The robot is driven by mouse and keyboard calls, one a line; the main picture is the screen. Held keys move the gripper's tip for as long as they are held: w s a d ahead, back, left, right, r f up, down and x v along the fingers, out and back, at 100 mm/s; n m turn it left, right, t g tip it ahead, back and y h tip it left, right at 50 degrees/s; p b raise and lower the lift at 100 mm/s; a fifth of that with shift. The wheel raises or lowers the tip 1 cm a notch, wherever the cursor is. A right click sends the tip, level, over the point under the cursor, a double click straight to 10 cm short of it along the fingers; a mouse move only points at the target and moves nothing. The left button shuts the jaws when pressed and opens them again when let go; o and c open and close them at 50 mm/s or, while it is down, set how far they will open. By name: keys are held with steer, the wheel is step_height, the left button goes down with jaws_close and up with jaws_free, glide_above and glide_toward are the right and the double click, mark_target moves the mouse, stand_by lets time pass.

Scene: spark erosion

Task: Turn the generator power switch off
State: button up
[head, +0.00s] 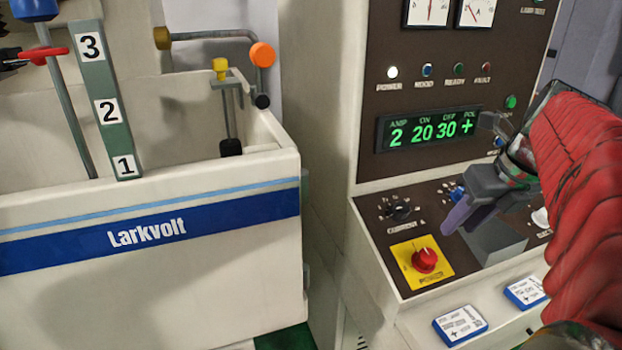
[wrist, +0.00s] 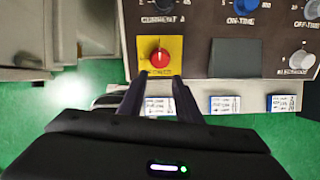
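The generator power switch (head: 425,261) is a red rotary knob on a yellow square plate, low on the sloping front panel. It also shows in the wrist view (wrist: 159,57), just beyond the fingertips. My gripper (head: 458,214) is above and to the right of the knob in the head view, apart from it. In the wrist view my gripper (wrist: 160,82) has its two dark fingers spread with a gap between them and nothing held. The knob lines up with that gap. The white power lamp (head: 392,72) is lit, and the green display (head: 430,129) shows numbers.
A current knob (head: 401,209) sits just above the switch; an on-time knob (wrist: 244,4) is up to its right. White-and-blue labelled blocks (head: 460,325) lie below the panel. A white Larkvolt tank (head: 150,275) stands on the left.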

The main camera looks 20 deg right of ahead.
mark_target(430, 255)
steer(key=shift+o, duration=0.5)
steer(key=o, duration=0.4)
steer(key=shift+f, duration=0.15)
steer(key=shift+o, duration=0.3)
steer(key=x, duration=1.3)
steer(key=shift+w+f, duration=0.1)
steer(key=shift+f, duration=0.1)
steer(key=shift+c, duration=0.4)
steer(key=c, duration=0.9)
steer(key=shift+d, duration=0.2)
steer(key=shift+c, duration=0.4)
steer(key=shift+a, duration=0.15)
